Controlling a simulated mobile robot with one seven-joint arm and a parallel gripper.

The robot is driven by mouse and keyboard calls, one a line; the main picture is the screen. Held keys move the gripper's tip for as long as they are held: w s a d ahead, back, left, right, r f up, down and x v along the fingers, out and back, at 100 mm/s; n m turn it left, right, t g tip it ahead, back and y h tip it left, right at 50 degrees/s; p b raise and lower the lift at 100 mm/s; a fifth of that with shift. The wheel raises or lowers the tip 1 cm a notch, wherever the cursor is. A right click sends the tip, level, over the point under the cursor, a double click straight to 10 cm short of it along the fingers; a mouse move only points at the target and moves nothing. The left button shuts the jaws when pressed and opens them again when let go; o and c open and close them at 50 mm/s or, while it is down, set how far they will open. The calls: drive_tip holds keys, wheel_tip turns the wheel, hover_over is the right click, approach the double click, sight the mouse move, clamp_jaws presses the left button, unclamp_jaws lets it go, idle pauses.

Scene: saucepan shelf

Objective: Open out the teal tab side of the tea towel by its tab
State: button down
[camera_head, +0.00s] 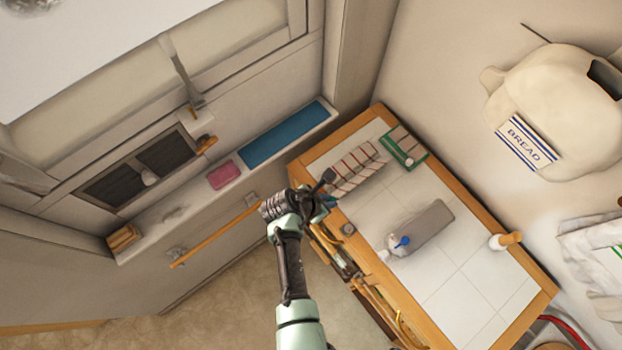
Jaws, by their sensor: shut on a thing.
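The tea towel (358,168), white with red stripes, lies as a narrow folded strip on the white tiled top, near its upper left edge. My gripper (326,184) is at the strip's left end, shut on the towel there. A small teal-blue bit shows beside the jaws, seemingly the teal tab (331,203). My gripper and wrist hide most of that end, so the exact grip cannot be made out.
A green-bordered cloth (404,147) lies at the strip's right end. A grey block (431,222) and a clear blue-topped bottle (400,243) lie mid-top. A wooden-handled white item (502,241) stands at the right edge. A wall shelf (190,198) with a rail (215,234) is left. The lower tiles are clear.

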drive_tip(key=shift+s+d+f+b, duration=0.15)
drive_tip(key=shift+s+d+f, duration=0.1)
drive_tip(key=shift+f, duration=0.15)
drive_tip(key=shift+s+d+f+b, duration=0.1)
drive_tip(key=shift+s+f+b, duration=0.1)
drive_tip(key=shift+f, duration=0.2)
drive_tip(key=shift+s+d+f+b, duration=0.15)
drive_tip(key=shift+f+b, duration=0.15)
drive_tip(key=shift+f, duration=0.2)
drive_tip(key=shift+s+d+f+b, duration=0.1)
drive_tip(key=shift+f+b, duration=0.15)
drive_tip(key=shift+f, duration=0.25)
drive_tip(key=shift+a+f+b, duration=0.1)
drive_tip(key=shift+f+b, duration=0.35)
drive_tip(key=shift+f, duration=0.2)
drive_tip(key=c, duration=0.8)
unclamp_jaws()
